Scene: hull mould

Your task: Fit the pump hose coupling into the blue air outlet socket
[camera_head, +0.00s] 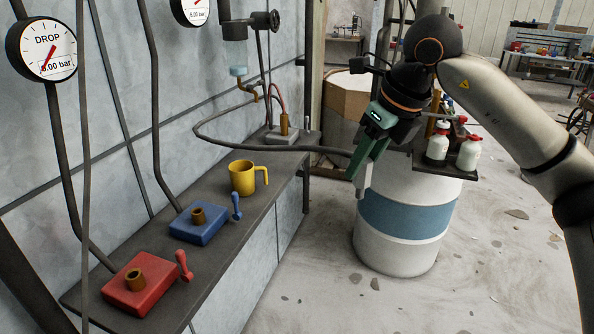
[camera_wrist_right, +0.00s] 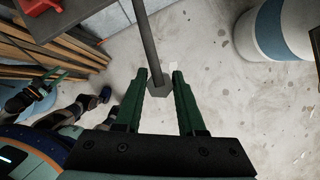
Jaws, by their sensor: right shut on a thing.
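My right gripper (camera_head: 359,178) is right of the shelf, in front of the white drum and well apart from the socket. It is shut on the hose coupling, mostly hidden by the fingers in the head view. In the right wrist view, the grey coupling (camera_wrist_right: 158,88) sits between the green fingers, with the dark hose (camera_wrist_right: 147,42) running away from it. My left gripper (camera_wrist_right: 52,82) partly shows there; its opening is unclear.
A red outlet (camera_head: 140,290) and a yellow mug (camera_head: 243,178) flank the blue outlet on the shelf (camera_head: 222,262). The hose (camera_head: 265,146) loops back toward the wall. Dark pipes stand at the left. A white drum (camera_head: 400,245) with bottles above stands behind my right gripper.

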